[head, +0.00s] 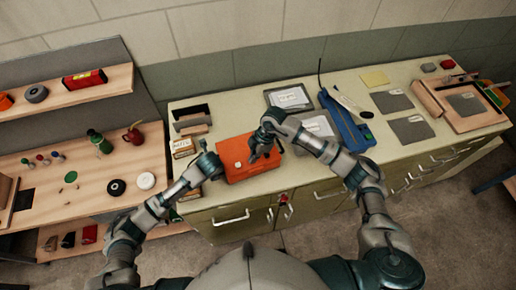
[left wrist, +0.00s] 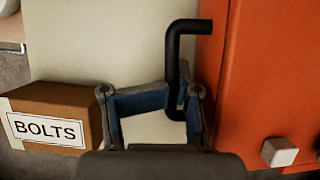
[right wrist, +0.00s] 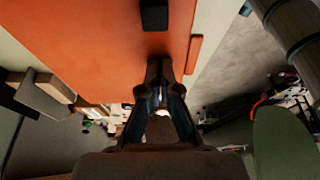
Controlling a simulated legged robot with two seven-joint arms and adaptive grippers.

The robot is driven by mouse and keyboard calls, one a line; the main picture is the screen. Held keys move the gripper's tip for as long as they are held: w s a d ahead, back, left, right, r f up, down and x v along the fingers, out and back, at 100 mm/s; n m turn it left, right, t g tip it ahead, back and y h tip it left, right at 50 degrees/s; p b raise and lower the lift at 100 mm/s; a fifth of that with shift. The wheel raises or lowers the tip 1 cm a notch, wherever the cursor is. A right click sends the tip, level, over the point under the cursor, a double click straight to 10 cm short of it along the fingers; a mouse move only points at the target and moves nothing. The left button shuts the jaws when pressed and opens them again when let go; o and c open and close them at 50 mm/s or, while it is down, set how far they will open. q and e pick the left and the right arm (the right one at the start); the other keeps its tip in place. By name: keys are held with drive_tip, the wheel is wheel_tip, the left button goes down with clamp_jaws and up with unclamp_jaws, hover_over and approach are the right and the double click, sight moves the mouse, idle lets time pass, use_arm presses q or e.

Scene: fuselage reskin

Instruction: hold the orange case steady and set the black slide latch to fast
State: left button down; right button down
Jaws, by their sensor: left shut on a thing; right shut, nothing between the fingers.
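The orange case (head: 232,150) lies on the near left part of the cabinet top. My left gripper (head: 212,165) is at its left side, shut on the case's black bent handle (left wrist: 173,60). The orange case (left wrist: 265,70) fills the right of the left wrist view, with a pale square knob (left wrist: 279,152) on it. My right gripper (head: 258,157) is over the right part of the case, shut and empty. In the right wrist view its closed fingertips (right wrist: 159,72) point toward the black slide latch (right wrist: 154,15), apart from it in the picture. The latch's setting cannot be read.
A box marked BOLTS (left wrist: 50,118) stands left of the case. Grey panels (head: 289,97) and a long blue tool (head: 345,122) lie to the right on the cabinet top (head: 235,105). A wooden bench (head: 90,180) with small parts is at the left.

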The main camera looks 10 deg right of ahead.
sight(267, 155)
use_arm(q)
drive_tip(key=shift+a, duration=0.2)
use_arm(e)
drive_tip(key=shift+w+d, duration=0.2)
drive_tip(key=shift+d, duration=0.45)
drive_tip(key=shift+w+d, duration=0.2)
drive_tip(key=shift+d, duration=0.4)
use_arm(q)
drive_tip(key=shift+d+r, duration=0.1)
drive_tip(key=shift+d, duration=0.35)
use_arm(e)
drive_tip(key=shift+w+d, duration=0.1)
drive_tip(key=shift+d, duration=0.8)
use_arm(q)
drive_tip(key=shift+a, duration=0.2)
use_arm(e)
drive_tip(key=shift+w+d, duration=0.25)
drive_tip(key=shift+d, duration=0.5)
use_arm(q)
drive_tip(key=shift+a, duration=0.2)
use_arm(e)
drive_tip(key=shift+d, duration=0.2)
drive_tip(key=shift+w, duration=0.1)
